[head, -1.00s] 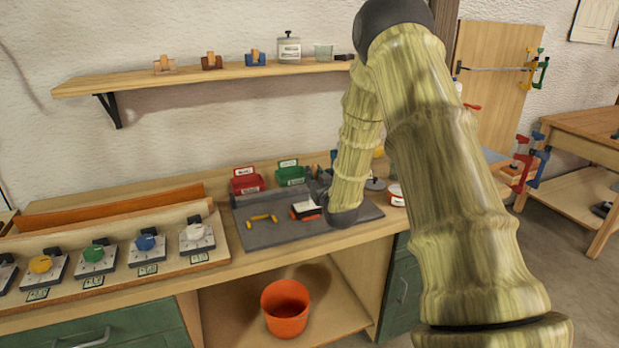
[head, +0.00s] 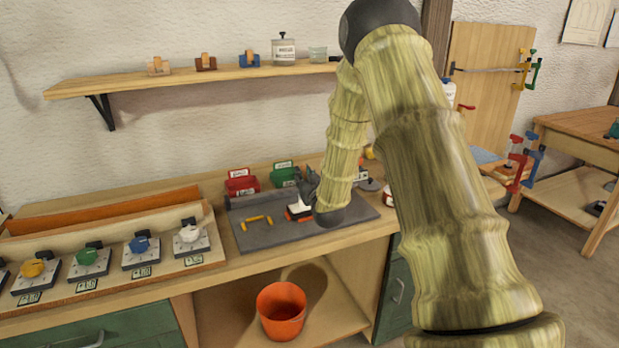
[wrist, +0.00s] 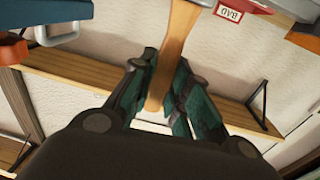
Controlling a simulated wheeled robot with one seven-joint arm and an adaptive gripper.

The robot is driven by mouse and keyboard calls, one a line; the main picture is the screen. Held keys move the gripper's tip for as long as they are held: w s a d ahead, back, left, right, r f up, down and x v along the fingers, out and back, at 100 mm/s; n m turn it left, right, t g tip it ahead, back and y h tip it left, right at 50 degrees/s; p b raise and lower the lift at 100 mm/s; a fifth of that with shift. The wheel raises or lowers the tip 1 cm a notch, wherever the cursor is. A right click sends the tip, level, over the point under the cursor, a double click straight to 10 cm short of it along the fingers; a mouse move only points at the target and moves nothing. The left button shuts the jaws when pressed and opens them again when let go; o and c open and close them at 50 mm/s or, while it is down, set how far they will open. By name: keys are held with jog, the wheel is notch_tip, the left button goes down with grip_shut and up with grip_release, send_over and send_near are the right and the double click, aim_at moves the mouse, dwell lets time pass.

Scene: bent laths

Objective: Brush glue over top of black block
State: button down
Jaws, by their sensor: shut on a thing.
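My gripper (head: 308,184) is over the dark grey mat on the bench, partly hidden by my arm. In the wrist view my gripper (wrist: 172,100) is shut on a wooden brush handle (wrist: 178,45), which runs up out of the picture. Below the gripper in the head view is a small dark block (head: 290,215) with an orange-red edge. A white patch (head: 299,207) shows at its top; I cannot tell whether it is glue or the brush's bristles. Contact between brush and block cannot be made out.
Two yellow pieces (head: 257,219) lie on the mat (head: 270,238). Red (head: 241,183) and green (head: 284,176) labelled bins stand behind it. A row of dial boxes (head: 140,252) is at left. An orange bucket (head: 281,313) stands below the bench. A shelf (head: 190,78) runs above.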

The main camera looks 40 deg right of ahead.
jog(key=shift+w+a, duration=1.25)
jog(key=shift+a, duration=0.7)
jog(key=s+d+b, duration=0.1)
jog(key=d+b, duration=0.1)
jog(key=d, duration=0.5)
jog(key=shift+s+d, duration=0.35)
jog(key=shift+s, duration=0.05)
dwell(2.5)
notch_tip(320, 180, up, 6)
jog(key=p, duration=0.2)
jog(key=shift+p, duration=0.4)
dwell(0.3)
jog(key=shift+r+p, duration=0.65)
jog(key=shift+r, duration=0.85)
